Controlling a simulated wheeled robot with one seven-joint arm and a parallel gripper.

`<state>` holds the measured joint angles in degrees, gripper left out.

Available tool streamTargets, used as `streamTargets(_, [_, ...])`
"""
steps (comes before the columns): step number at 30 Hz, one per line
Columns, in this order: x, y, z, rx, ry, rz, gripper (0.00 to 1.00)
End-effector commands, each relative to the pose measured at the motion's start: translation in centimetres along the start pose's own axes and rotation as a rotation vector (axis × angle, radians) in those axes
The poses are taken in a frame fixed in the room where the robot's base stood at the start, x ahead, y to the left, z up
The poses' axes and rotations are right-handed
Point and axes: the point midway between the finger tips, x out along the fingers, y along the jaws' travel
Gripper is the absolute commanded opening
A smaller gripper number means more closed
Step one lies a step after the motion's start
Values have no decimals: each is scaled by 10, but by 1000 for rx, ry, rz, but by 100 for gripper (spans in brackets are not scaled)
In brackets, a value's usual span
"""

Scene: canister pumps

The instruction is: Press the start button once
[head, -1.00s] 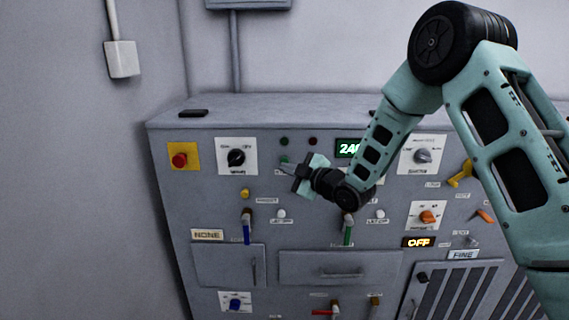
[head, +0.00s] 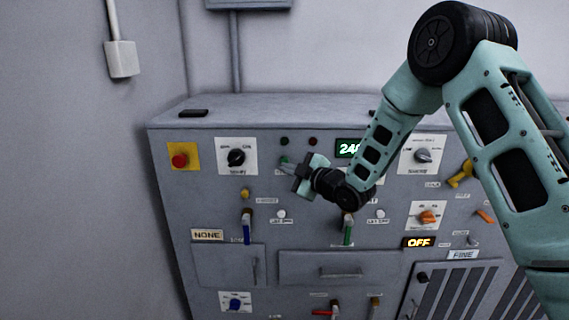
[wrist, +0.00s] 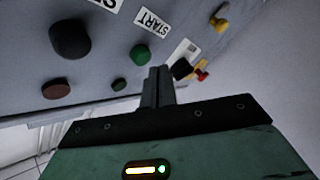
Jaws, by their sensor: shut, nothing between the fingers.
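The green start button (wrist: 140,55) sits on the panel beside a white START label (wrist: 152,20) in the wrist view. In the head view a bit of green (head: 283,159) shows just above my fingertips. My gripper (wrist: 158,72) is shut and empty, its fingers pointing at the panel. In the wrist view the fingertips lie just beside the green button, a little below and right of it. I see no overlap with the button, and I cannot tell the depth gap to the panel. In the head view my gripper (head: 284,167) is in front of the panel's upper part.
A large black button (wrist: 70,38) is near the start button. A red emergency knob (head: 180,161) on yellow and a black rotary switch (head: 236,157) are to the left. A lit display (head: 348,148) is to the right. Blue and green levers sit below.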

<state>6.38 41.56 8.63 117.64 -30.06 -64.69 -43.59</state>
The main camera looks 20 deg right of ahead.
Motion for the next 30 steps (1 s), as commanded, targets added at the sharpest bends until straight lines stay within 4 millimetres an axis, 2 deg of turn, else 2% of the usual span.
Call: streamTargets(30, [8,6,6,0,0,0,0])
